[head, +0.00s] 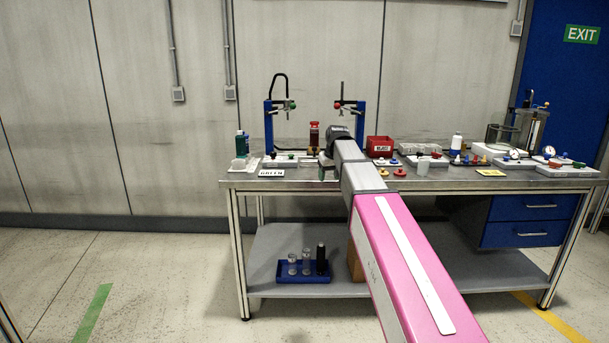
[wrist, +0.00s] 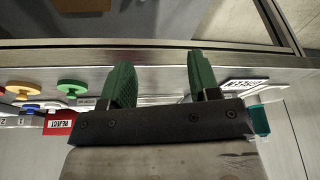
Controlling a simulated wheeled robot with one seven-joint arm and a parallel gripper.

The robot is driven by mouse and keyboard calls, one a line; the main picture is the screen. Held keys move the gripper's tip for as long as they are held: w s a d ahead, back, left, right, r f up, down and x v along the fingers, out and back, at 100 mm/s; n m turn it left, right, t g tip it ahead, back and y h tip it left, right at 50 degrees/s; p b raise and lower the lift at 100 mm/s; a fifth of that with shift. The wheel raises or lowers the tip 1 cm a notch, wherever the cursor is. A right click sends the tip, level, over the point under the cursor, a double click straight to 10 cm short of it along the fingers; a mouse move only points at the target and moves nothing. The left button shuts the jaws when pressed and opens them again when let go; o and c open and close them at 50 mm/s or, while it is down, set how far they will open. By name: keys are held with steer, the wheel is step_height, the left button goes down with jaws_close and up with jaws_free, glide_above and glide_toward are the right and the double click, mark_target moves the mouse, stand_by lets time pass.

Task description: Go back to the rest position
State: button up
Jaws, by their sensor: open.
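My gripper (head: 326,168) is over the front part of the workbench (head: 455,184), and the arm reaches in from the lower right of the head view. In the wrist view its two green fingers (wrist: 162,82) stand well apart with nothing between them. The bench's front edge runs behind them in that view. The head view shows the gripper small and partly behind my arm, so its height above the bench is hard to tell.
A red bin (head: 379,147) is right of my gripper, with small coloured handwheels (head: 400,172) near it. Two blue stands (head: 269,125) (head: 358,122) rise behind. A blue tray (head: 303,278) is on the lower shelf. Floor to the left is clear.

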steer(key=s+d+f+m+g, duration=0.1)
steer(key=s+d+f, duration=0.3)
steer(key=s+f, duration=1)
steer(key=s+d+f+m+g+h, duration=0.1)
steer(key=s+d+f, duration=0.4)
steer(key=s+f, duration=1)
step_height(320, 180, down, 5)
steer(key=shift+s+d+r+m+g, duration=0.1)
steer(key=shift+s+d+m+g, duration=0.15)
steer(key=shift+m+g, duration=0.5)
